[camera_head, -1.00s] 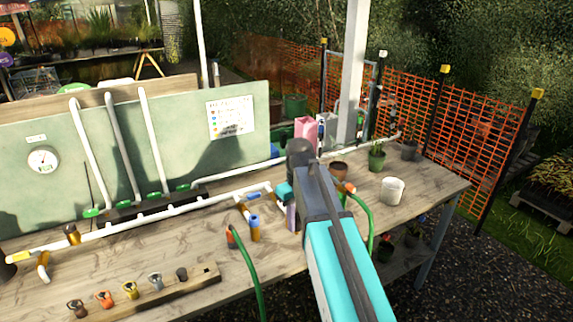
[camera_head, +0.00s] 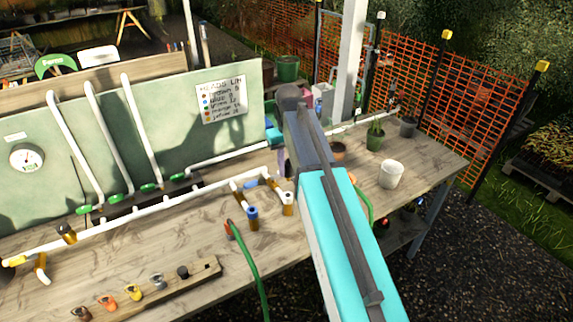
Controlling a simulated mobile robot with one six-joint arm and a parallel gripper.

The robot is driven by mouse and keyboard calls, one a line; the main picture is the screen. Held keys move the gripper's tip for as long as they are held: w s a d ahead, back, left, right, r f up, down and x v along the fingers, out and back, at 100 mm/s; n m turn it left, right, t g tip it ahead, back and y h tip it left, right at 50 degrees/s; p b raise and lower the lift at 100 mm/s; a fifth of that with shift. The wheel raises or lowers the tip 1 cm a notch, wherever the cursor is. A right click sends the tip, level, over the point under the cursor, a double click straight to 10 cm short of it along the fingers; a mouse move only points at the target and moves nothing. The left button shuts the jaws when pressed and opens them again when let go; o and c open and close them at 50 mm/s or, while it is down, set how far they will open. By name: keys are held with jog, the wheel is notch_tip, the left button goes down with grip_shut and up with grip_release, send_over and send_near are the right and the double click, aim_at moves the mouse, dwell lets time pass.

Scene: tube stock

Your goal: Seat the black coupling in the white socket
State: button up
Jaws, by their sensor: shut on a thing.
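My gripper (camera_head: 283,162) hangs from the far end of my teal and grey arm, above the table behind the white-topped socket. The arm hides most of it. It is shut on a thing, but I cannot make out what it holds. The white socket (camera_head: 287,198) stands open and upright at the right end of the white pipe run, just left of the arm. A dark, black-looking piece (camera_head: 183,271) stands in the wooden rack at the front; I cannot tell whether it is the black coupling.
A blue-topped socket (camera_head: 252,213) stands left of the white one. The wooden rack (camera_head: 195,276) also holds brown, orange, yellow and grey pieces, with an empty hole at its right end. A green hose (camera_head: 252,262) curves over the front edge. A white pot (camera_head: 390,174) stands right.

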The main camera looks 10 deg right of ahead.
aim_at(288, 180)
jog(key=shift+f, duration=0.3)
jog(key=shift+f+b, duration=1.85)
jog(key=shift+f, duration=0.75)
jog(key=shift+f+b, duration=0.35)
jog(key=shift+f, duration=1.65)
dwell(1.6)
jog(key=o, duration=1.1)
jog(key=shift+o, duration=0.2)
jog(key=shift+r, duration=0.15)
notch_tip(288, 180, up, 11)
jog(key=p, duration=0.6)
jog(key=shift+r, duration=1.25)
